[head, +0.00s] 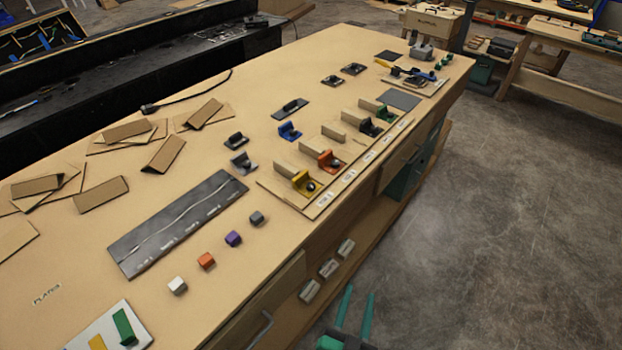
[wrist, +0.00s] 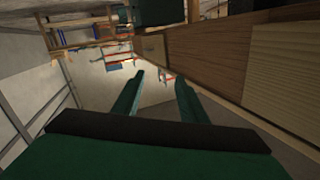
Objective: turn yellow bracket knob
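The yellow bracket (head: 304,183) stands on the near end of a wooden strip on the workbench, with a small dark knob (head: 311,186) on its front. An orange bracket (head: 329,161), a dark bracket (head: 370,127) and a green bracket (head: 384,112) stand farther along the strip. My gripper (head: 356,308) shows at the bottom of the head view, its two green fingers apart and empty. It is in front of the bench, away from the yellow bracket. In the wrist view my gripper (wrist: 158,85) also shows open, pointing along the bench's side; the yellow bracket is not in that view.
The workbench (head: 290,90) carries small coloured blocks, a dark panel (head: 178,222), loose brackets and cardboard pieces. Drawers and a lower shelf with pale blocks (head: 328,268) line its front side. The concrete floor (head: 500,220) to the right is clear.

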